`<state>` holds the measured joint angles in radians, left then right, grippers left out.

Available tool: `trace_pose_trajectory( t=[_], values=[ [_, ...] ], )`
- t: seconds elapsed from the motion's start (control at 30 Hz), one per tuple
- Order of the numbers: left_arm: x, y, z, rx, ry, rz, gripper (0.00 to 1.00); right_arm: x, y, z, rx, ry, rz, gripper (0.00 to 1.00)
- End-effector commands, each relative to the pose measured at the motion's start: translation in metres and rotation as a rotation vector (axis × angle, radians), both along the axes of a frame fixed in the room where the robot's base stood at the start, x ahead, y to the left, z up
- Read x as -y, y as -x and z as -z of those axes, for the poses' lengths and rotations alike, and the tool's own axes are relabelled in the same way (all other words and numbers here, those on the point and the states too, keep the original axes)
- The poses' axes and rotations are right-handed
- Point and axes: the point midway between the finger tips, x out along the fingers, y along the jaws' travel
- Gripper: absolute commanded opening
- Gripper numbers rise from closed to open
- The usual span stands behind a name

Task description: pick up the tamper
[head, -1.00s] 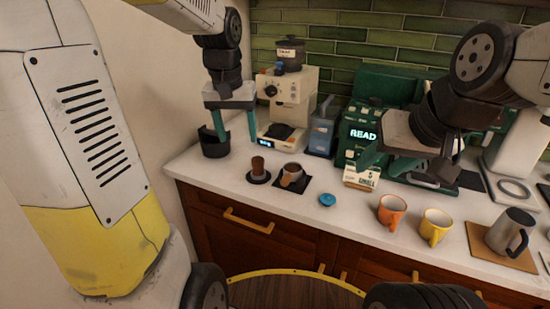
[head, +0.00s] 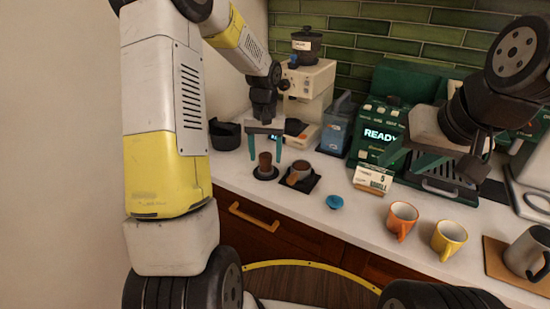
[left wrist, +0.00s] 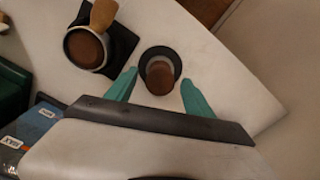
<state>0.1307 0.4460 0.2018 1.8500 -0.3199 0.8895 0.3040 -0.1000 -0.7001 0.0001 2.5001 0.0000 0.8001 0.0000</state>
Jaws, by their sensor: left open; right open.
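The tamper (head: 265,163) stands upright on a dark round base on the white counter, its brown handle up. In the left wrist view the tamper (left wrist: 159,77) shows from above, between the fingertips. My left gripper (head: 265,156) points down over it, open, one teal finger on each side. In the left wrist view the left gripper (left wrist: 160,78) holds nothing; I cannot tell its exact height over the handle. My right gripper (head: 425,163) is open, over the counter in front of the green machine.
A portafilter (head: 301,171) on a black mat lies just right of the tamper. A black bin (head: 224,135), an espresso machine (head: 309,90) and a blue box (head: 337,127) stand behind. Orange (head: 402,218) and yellow (head: 449,238) mugs and a blue disc (head: 335,202) stand to the right.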

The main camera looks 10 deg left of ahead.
Motion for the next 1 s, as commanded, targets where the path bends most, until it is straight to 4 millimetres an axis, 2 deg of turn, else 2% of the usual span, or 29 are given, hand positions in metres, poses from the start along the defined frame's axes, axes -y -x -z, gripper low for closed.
trace_pose_trajectory(
  t=[0.1,0.33,0.37,0.6,0.67,1.0],
  values=[
    [0.0000,-0.0001,0.0091,0.001,0.001,0.000,0.61,0.0000,0.0000,0.0000,0.000,0.000,0.000,0.49],
    [0.0001,-0.0003,0.0102,0.002,0.000,0.000,0.61,0.0000,0.0000,0.0000,0.000,0.000,0.000,0.49],
    [0.0002,-0.0003,0.0102,0.002,0.001,0.000,0.57,0.0000,0.0000,0.0000,0.000,0.000,0.000,0.49],
    [0.0002,-0.0003,0.0100,0.002,0.001,0.000,0.10,0.0000,0.0000,0.0000,0.000,0.000,0.000,0.49],
    [0.0002,-0.0003,0.0100,0.002,0.001,0.000,0.00,0.0000,-0.0001,-0.0001,0.000,0.000,0.000,0.49],
    [0.0003,-0.0008,0.0061,0.004,0.001,0.000,0.00,0.0000,0.0000,0.0000,0.000,0.000,0.000,0.49]
  ],
)
